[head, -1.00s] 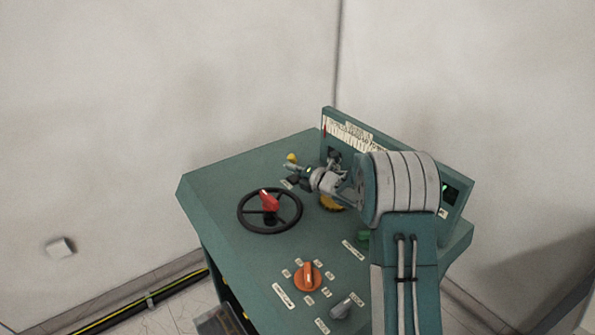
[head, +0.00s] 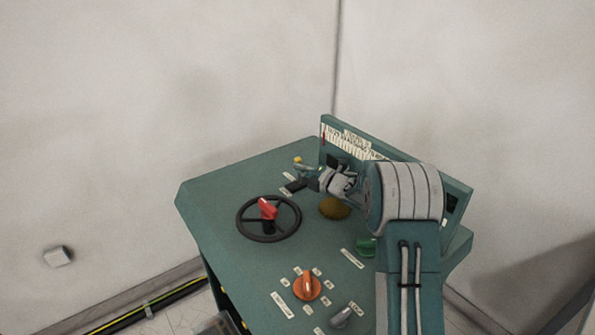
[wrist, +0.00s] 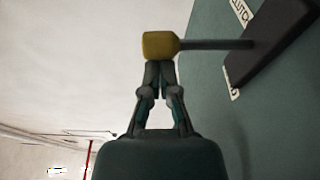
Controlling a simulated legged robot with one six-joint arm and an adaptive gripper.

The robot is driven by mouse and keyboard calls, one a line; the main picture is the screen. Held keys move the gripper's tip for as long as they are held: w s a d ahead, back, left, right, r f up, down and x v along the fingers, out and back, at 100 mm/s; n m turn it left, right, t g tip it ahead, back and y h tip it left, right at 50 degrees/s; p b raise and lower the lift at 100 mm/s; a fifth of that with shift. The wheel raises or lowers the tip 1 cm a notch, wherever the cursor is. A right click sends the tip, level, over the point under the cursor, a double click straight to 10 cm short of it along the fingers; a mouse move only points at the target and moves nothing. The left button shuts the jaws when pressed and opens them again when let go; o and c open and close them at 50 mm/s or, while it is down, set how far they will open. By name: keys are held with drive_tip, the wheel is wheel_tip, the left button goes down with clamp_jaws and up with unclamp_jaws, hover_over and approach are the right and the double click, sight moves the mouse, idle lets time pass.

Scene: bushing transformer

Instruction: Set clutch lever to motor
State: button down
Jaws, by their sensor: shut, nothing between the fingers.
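The clutch lever has a yellow knob (wrist: 160,45) on a thin dark rod, which runs right to a dark base (wrist: 272,42) on the green console in the wrist view. In the head view the yellow knob (head: 297,160) stands near the console's back edge, by the dark base (head: 296,186). My gripper (wrist: 160,70) is shut, with its fingertips together right against or just short of the knob's near side. Contact is not certain. The gripper (head: 305,172) is partly hard to make out in the head view. Labels near the base are cut off.
A black handwheel with a red handle (head: 268,208) stands left of my arm. An orange selector (head: 306,285), a grey knob (head: 341,316) and a green knob (head: 366,246) are nearer. A raised panel (head: 455,190) rises behind my arm. The console's left top (head: 215,195) is clear.

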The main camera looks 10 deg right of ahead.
drive_tip(key=shift+r, duration=0.1)
wheel_tip(320, 180, up, 10)
drive_tip(key=shift+f, duration=0.2)
idle(0.4)
drive_tip(key=s+f+m+t+h, duration=0.1)
drive_tip(key=s+f, duration=0.1)
drive_tip(key=f, duration=0.1)
drive_tip(key=s+f+m+t+h, duration=0.1)
drive_tip(key=s+f+m+h, duration=0.1)
drive_tip(key=s+f, duration=0.1)
drive_tip(key=s+f+m+t+h, duration=0.1)
drive_tip(key=s+f+m+h, duration=0.1)
drive_tip(key=s+f, duration=0.1)
drive_tip(key=shift+d+f, duration=0.3)
drive_tip(key=shift+f, duration=0.25)
